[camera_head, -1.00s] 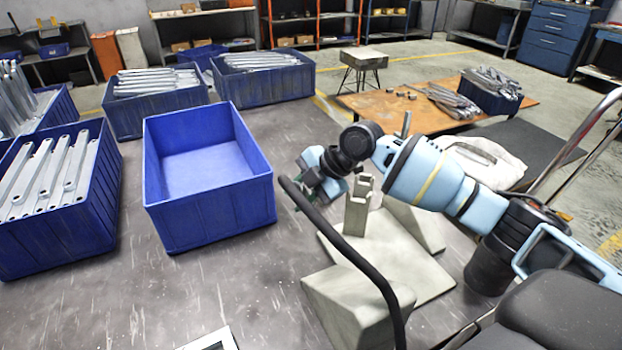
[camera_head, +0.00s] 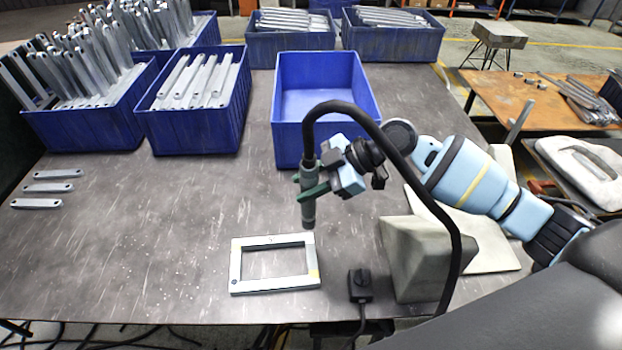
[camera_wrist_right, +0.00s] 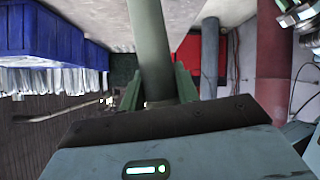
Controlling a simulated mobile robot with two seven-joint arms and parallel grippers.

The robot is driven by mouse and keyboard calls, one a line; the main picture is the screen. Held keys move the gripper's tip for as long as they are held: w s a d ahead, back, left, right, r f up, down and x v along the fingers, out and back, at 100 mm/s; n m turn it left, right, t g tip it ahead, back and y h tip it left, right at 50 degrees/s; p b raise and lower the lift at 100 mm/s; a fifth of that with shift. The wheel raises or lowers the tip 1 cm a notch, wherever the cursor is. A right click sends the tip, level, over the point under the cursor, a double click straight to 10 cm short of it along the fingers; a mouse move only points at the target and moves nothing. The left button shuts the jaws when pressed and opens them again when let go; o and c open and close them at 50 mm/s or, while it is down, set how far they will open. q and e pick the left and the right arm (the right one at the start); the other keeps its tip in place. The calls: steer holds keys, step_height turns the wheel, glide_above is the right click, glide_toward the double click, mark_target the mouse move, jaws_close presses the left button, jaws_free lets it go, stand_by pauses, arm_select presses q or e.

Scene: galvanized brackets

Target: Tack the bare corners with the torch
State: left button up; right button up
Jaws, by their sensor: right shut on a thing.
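A grey metal rectangular frame (camera_head: 243,288) lies flat near the table's front edge in the head view. A yellowish patch shows at its right side near the lower right corner, and a small dark spot at its lower left. My right gripper (camera_head: 312,190) is shut on the torch (camera_head: 308,214), a dark cylinder with a black hose. The torch is held upright, its tip by the frame's upper right corner; a gap or touch is hard to tell. In the right wrist view the torch (camera_wrist_right: 150,45) stands between green fingers (camera_wrist_right: 158,92). My left gripper is out of view.
An empty blue bin (camera_head: 325,55) stands behind the torch; other blue bins (camera_head: 150,130) hold metal bars. Loose bars (camera_head: 50,188) lie at left. A grey block (camera_head: 415,260) and small black box (camera_head: 360,286) sit right of the frame.

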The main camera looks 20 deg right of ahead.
mark_target(314, 205)
steer(key=shift+w+d, duration=0.1)
